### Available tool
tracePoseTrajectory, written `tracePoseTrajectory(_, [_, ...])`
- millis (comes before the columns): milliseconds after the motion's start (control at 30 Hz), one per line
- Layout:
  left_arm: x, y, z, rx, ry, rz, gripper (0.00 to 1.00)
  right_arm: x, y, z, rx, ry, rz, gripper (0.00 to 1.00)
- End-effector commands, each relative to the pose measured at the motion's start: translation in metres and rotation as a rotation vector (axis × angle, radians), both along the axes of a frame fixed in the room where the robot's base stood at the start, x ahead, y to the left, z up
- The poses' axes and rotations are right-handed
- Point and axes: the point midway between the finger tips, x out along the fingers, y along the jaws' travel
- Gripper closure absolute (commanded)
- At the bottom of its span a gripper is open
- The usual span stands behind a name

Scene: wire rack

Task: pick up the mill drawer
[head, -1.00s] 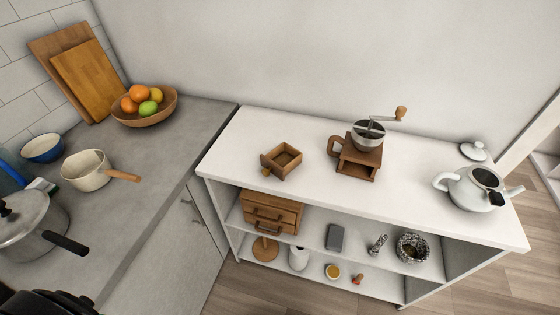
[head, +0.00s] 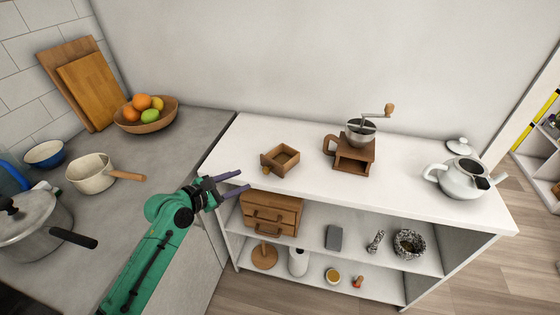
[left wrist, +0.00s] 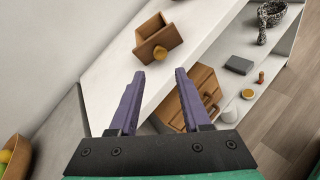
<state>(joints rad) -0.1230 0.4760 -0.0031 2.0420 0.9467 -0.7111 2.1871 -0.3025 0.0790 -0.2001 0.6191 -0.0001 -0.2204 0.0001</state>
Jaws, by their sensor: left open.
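The mill drawer (head: 281,160) is a small open wooden box with a round knob on its left front. It sits on the white shelf top, left of the wooden coffee mill (head: 355,153), whose drawer slot is empty. In the left wrist view the drawer (left wrist: 158,38) lies ahead of the fingers, its knob facing them. My left gripper (head: 232,183) is open and empty, just off the shelf's left front edge, apart from the drawer. Its purple fingers also show in the left wrist view (left wrist: 160,78). My right gripper is not in view.
A white teapot (head: 460,181) and its lid (head: 459,145) stand at the shelf's right end. Below are a small wooden chest (head: 270,214), a grey box (head: 334,237) and a mortar (head: 409,243). A pan (head: 91,174) and fruit bowl (head: 146,115) stand on the grey counter.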

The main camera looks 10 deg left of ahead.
Motion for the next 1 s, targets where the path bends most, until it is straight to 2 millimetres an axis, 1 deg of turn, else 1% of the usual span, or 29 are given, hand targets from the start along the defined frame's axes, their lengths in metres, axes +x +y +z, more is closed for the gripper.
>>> tracePoseTrajectory(33, [0.012,-0.006,-0.001,-0.002,-0.002,0.001,0.52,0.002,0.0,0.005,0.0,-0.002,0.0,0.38])
tracePoseTrajectory(100, [0.025,-0.015,-0.007,0.0,-0.003,0.0,0.52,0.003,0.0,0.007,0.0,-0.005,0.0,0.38])
tracePoseTrajectory(267, [0.043,-0.025,-0.017,0.001,-0.001,0.0,0.52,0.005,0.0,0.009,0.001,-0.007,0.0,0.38])
tracePoseTrajectory(433, [0.068,-0.04,-0.026,0.002,-0.003,0.001,0.52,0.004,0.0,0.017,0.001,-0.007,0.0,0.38])
tracePoseTrajectory(500, [0.077,-0.045,-0.032,0.002,-0.003,0.001,0.52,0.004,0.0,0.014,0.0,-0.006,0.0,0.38])
tracePoseTrajectory(600, [0.083,-0.048,-0.036,0.004,-0.002,0.002,0.52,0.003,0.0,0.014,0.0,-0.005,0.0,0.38])
tracePoseTrajectory(767, [0.082,-0.048,-0.036,0.004,-0.002,0.001,0.52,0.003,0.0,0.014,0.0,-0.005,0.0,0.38])
tracePoseTrajectory(867, [0.082,-0.048,-0.036,0.004,-0.002,0.001,0.87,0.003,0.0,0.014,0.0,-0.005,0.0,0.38])
tracePoseTrajectory(900, [0.082,-0.048,-0.036,0.004,-0.002,0.001,1.0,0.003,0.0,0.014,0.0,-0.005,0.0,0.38])
tracePoseTrajectory(1000, [0.082,-0.048,-0.036,0.004,-0.003,0.002,1.0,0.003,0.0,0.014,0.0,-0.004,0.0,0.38])
